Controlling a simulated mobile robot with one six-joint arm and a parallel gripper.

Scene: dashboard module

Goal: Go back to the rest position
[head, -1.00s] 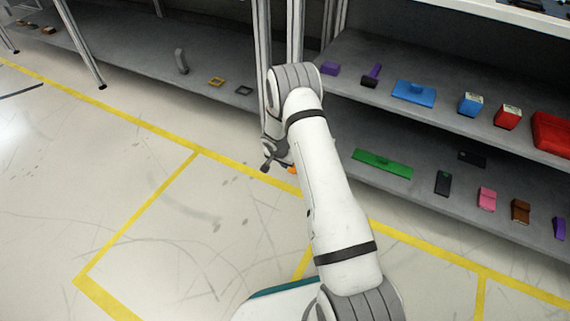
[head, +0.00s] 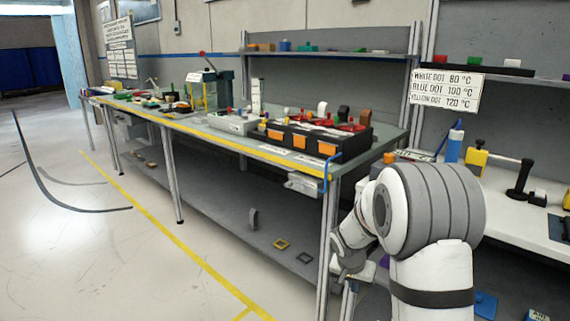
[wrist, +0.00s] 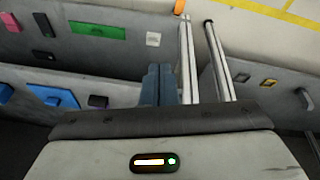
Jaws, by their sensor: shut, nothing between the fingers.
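My gripper (wrist: 158,84) shows in the wrist view with its two blue-grey fingers together and nothing between them. In the head view my arm is folded at the lower right, and the gripper end (head: 342,272) hangs beside the table's front leg, partly behind the arm. In the wrist view the fingers overlap the grey shelf edge and the metal posts; I cannot tell the distance between them.
A long workbench (head: 235,143) with a black bin box (head: 315,140) stands at the left. A white worktop (head: 510,215) with bottles is at the right. Open floor (head: 80,250) lies left.

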